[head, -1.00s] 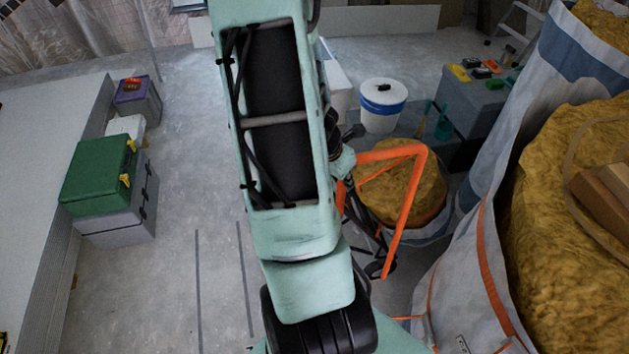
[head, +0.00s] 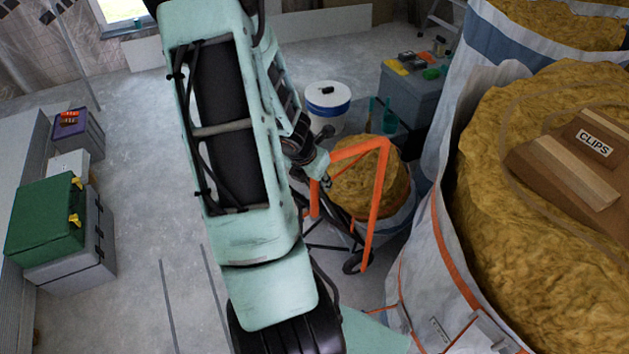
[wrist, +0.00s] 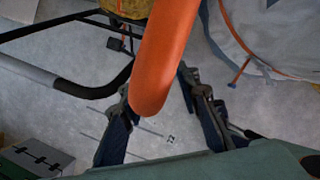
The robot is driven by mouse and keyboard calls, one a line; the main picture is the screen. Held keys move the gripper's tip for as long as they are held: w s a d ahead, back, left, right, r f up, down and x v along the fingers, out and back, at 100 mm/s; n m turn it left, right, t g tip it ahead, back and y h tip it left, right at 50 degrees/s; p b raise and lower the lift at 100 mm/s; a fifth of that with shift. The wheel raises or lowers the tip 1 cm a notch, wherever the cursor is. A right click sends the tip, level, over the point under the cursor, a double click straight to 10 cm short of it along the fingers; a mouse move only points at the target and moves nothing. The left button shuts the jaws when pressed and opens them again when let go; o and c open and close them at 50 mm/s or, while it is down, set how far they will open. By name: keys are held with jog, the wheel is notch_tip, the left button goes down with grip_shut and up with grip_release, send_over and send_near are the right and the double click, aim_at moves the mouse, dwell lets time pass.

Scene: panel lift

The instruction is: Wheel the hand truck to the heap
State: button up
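The hand truck has an orange handle frame (head: 377,200), black rails and a black wheel (head: 357,262). A smaller sack with yellow-brown fill (head: 372,180) sits within its outline behind the handle. My gripper (head: 322,168) is at the left corner of the handle, partly hidden by my arm. In the wrist view the orange bar (wrist: 166,50) runs between the two fingers of my gripper (wrist: 158,92), which close around it; the contact faces are hidden. Large sacks heaped with yellow-brown fill (head: 530,130) stand close on the right.
A white bucket with a blue band (head: 327,106) and a grey toolbox (head: 412,95) stand behind the truck. Green and grey cases (head: 60,240) are on the left. A board marked CLIPS (head: 580,160) lies on the right sack. Floor between cases and my arm is clear.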

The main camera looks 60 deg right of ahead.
jog(key=shift+o, duration=0.5)
jog(key=shift+w+a, duration=0.1)
jog(key=shift+w, duration=0.05)
jog(key=v, duration=1.2)
dwell(0.3)
